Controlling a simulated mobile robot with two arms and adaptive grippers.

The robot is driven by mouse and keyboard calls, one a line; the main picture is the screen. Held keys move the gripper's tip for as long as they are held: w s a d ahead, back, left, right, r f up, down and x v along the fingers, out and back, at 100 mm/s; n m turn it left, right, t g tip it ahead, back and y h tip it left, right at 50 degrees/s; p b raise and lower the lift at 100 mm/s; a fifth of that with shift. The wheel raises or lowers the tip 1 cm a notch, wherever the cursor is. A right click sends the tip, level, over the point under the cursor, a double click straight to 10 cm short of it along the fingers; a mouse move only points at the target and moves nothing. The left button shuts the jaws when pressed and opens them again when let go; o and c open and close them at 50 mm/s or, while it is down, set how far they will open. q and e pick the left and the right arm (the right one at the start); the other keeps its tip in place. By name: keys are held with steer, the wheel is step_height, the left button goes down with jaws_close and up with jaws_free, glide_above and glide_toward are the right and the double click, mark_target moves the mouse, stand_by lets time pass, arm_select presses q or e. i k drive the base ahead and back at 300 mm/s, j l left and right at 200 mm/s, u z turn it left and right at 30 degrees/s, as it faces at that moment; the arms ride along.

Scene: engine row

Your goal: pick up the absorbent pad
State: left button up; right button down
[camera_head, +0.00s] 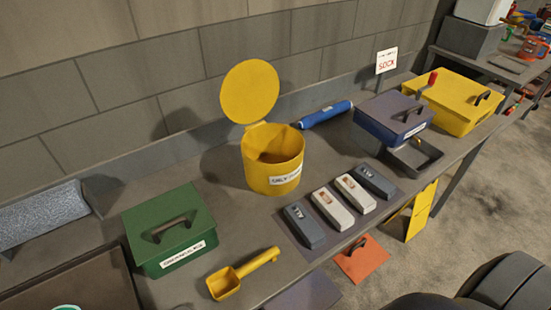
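Neither of my grippers shows in the head view, and nothing is seen touching the slab.
A dark tray or panel (122,281) lies in front of the slab, beside a green lidded box (150,262). A yellow scoop (224,283), an open yellow bin (258,165), several small cases, a blue box (372,122) and a yellow box (455,105) stand further right.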

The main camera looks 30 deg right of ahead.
mark_target(312, 233)
steer(key=z, duration=1.4)
